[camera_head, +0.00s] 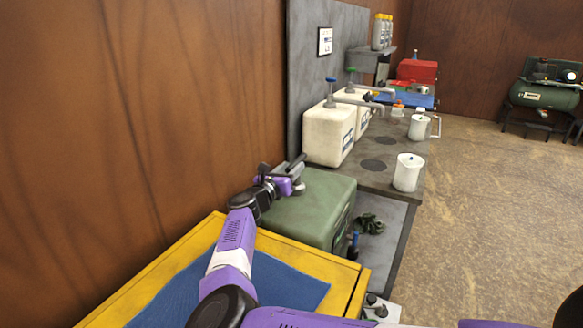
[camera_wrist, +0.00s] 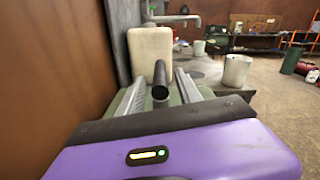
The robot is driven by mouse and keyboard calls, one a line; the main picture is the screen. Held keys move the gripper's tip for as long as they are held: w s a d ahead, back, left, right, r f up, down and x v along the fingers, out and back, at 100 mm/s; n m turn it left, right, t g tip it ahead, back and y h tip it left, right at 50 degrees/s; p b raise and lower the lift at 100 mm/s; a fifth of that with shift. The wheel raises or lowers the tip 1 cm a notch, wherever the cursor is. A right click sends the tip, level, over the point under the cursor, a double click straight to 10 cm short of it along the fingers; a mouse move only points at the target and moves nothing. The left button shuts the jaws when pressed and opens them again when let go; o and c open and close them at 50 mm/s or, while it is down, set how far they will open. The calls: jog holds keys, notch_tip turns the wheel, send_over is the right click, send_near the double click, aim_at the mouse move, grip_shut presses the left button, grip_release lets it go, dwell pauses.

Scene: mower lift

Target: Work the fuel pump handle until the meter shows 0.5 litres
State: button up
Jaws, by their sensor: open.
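My gripper (camera_head: 285,183) is over the green tank (camera_head: 312,205) beside the wooden wall. In the wrist view, my gripper (camera_wrist: 160,74) is open, with one grey finger on each side of a dark round bar (camera_wrist: 160,90). The bar looks like a handle grip, and its near end faces the camera. Gaps show between the bar and both fingers. In the head view my gripper and wrist hide most of the bar. I cannot make out a meter reading in either view.
White canisters with pumps (camera_head: 328,137) stand on the grey bench (camera_head: 355,180) behind the tank. White jugs (camera_head: 408,172) stand at the bench's right edge. A yellow cabinet (camera_head: 345,285) with a blue mat is in front.

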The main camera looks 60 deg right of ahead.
jog(key=shift+d, duration=0.35)
grip_shut()
dwell(1.2)
